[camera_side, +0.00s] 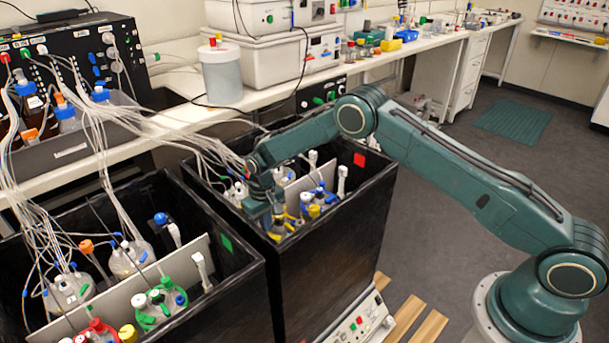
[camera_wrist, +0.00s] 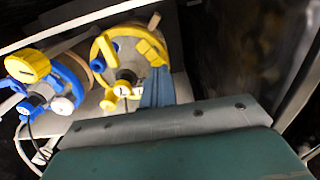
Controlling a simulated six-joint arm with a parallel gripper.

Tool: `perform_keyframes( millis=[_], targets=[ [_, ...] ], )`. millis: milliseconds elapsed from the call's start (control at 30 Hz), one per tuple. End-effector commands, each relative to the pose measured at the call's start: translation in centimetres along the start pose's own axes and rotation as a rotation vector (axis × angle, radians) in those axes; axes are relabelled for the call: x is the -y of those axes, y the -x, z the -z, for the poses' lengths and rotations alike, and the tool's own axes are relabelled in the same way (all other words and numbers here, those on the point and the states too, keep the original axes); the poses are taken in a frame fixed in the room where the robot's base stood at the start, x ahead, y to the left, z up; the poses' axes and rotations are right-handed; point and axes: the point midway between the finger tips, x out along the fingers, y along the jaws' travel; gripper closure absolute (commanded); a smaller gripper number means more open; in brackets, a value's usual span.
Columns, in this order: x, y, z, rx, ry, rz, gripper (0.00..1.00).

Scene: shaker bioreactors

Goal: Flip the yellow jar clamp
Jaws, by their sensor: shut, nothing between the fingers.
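The yellow jar clamp (camera_wrist: 104,47) shows in the wrist view as a ring around the top of a jar. A yellow tab (camera_wrist: 152,50) stands at its right side. My gripper (camera_wrist: 156,72) is shut, with its grey-blue fingers at or right beside this tab; I cannot tell whether they touch. Nothing shows between the fingers. In the side view my gripper (camera_side: 278,222) reaches down into the right black box beside yellow parts, and the arm partly hides the jars there.
A second jar with a blue clamp (camera_wrist: 72,80) and a yellow cap (camera_wrist: 27,67) stands left of the yellow one. The black box (camera_side: 335,243) has high walls close around my gripper. Many thin tubes (camera_side: 185,135) hang over the boxes. Another black box (camera_side: 235,290) holds more jars.

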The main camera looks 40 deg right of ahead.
Motion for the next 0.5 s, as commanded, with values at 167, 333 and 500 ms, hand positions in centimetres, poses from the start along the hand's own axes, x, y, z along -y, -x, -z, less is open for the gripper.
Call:
perform_keyframes(
  millis=[167, 333, 500],
  targets=[
    [0.0, -0.22, 0.0, 0.0, 0.0, 0.0, 1.0],
    [0.0, -0.41, 0.0, 0.0, 0.0, 0.0, 1.0],
    [0.0, -0.59, -0.01, 0.001, 0.0, 0.0, 1.0]
  ],
)
